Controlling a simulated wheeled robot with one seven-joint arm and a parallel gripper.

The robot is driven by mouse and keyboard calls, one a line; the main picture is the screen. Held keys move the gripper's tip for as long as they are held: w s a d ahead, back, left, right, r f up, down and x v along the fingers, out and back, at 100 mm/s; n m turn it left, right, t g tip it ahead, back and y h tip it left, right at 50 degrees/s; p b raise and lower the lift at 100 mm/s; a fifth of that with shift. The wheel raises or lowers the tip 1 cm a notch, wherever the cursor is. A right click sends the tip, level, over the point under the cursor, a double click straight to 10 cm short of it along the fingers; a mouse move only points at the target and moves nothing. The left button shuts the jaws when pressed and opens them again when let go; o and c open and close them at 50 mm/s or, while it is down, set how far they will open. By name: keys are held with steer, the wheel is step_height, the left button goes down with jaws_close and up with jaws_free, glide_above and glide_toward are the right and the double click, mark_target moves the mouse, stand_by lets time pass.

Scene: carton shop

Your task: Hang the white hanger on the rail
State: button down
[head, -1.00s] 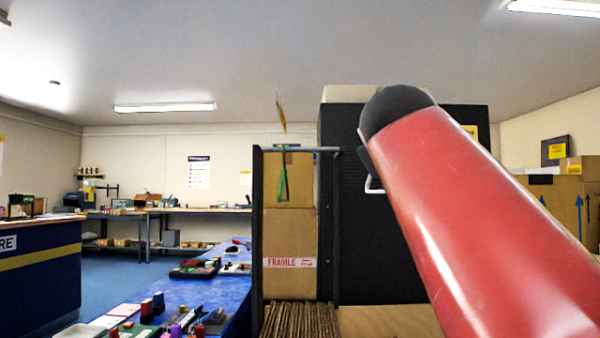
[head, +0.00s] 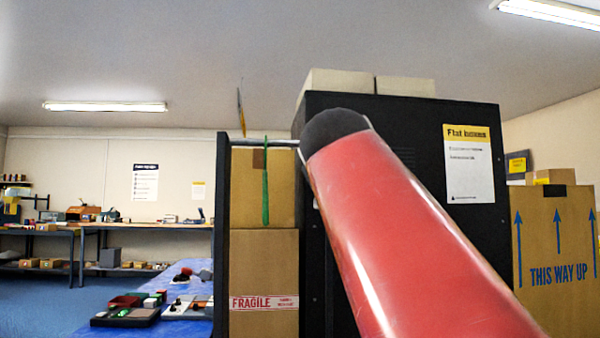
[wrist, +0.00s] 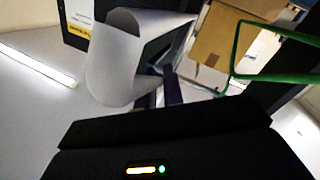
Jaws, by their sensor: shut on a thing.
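The rail (head: 281,142) is a grey bar at the top of a dark frame, left of the black cabinet; my red arm covers its right part. A thin green hanger (head: 265,185) hangs from it. In the wrist view the green hanger (wrist: 238,50) shows as a green loop at upper right. My gripper (wrist: 159,92) is shut on a smooth white piece, seen very close, which I take for the white hanger (wrist: 115,65). Its hook cannot be made out. In the head view my arm hides the gripper and nearly all of the white hanger.
A black cabinet (head: 410,150) stands right behind my arm. Stacked cartons (head: 263,260) fill the space below the rail. A "This way up" carton (head: 555,250) is at right. A thin yellow sign (head: 240,107) is above the rail's left end. A blue table (head: 185,320) stands at left.

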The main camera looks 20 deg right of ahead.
steer(key=shift+w+d+p, duration=0.4)
steer(key=shift+w, duration=0.95)
steer(key=shift+w+d+p, duration=0.4)
steer(key=shift+w, duration=0.95)
steer(key=shift+w+d+p, duration=0.4)
steer(key=shift+w, duration=0.95)
steer(key=shift+f+b, duration=1.15)
steer(key=shift+f, duration=0.05)
steer(key=c, duration=1.4)
jaws_free()
steer(key=shift+c, duration=0.2)
